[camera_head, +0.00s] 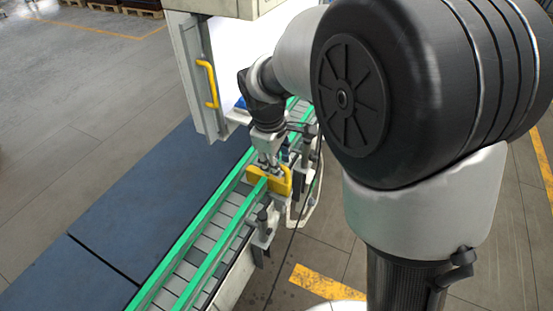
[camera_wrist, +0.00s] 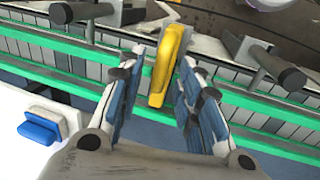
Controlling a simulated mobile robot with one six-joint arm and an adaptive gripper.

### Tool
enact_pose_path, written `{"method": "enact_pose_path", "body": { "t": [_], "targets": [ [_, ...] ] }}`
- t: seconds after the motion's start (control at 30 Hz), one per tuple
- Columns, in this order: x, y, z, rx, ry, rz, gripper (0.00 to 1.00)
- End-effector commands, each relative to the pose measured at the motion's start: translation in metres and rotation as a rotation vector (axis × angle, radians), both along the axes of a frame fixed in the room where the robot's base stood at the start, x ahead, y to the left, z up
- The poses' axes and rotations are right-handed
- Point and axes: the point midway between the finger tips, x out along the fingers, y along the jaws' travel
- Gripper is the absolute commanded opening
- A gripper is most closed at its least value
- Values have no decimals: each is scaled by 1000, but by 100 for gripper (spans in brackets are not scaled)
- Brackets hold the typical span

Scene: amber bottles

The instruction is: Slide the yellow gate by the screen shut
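The yellow gate (camera_head: 283,187) stands at the green-railed conveyor (camera_head: 205,216), partly hidden by my gripper in the head view. In the wrist view the yellow gate (camera_wrist: 166,66) is a slim upright yellow piece between my fingertips. My gripper (camera_head: 267,165) points down at it from above. In the wrist view my gripper (camera_wrist: 165,72) is spread, with one finger on each side of the yellow piece. A narrow gap shows on the left; contact on the right is unclear. The screen cannot be clearly made out; a small blue patch (camera_head: 241,103) shows behind my wrist.
A grey-white cabinet door (camera_head: 194,70) with a yellow handle (camera_head: 208,85) stands behind the conveyor. Dark blue mats (camera_head: 120,200) lie to the left. Dark rods with clamps (camera_wrist: 272,63) jut near the gate. Open floor (camera_head: 75,90) lies at far left.

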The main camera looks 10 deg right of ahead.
Motion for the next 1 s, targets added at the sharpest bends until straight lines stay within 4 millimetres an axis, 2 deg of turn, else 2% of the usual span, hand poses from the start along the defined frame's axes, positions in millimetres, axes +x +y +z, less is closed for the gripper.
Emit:
{"method": "enact_pose_path", "body": {
  "t": [0.23,0.37,0.47,0.8,1.0],
  "targets": [
    [-1,0,0,-1,2,1,33],
    [-1,1,8,-1,-1,1,33],
    [-3,3,23,0,-3,1,33],
    [-14,11,92,0,-3,1,33],
    [-18,13,114,-1,1,1,33]
  ]
}}
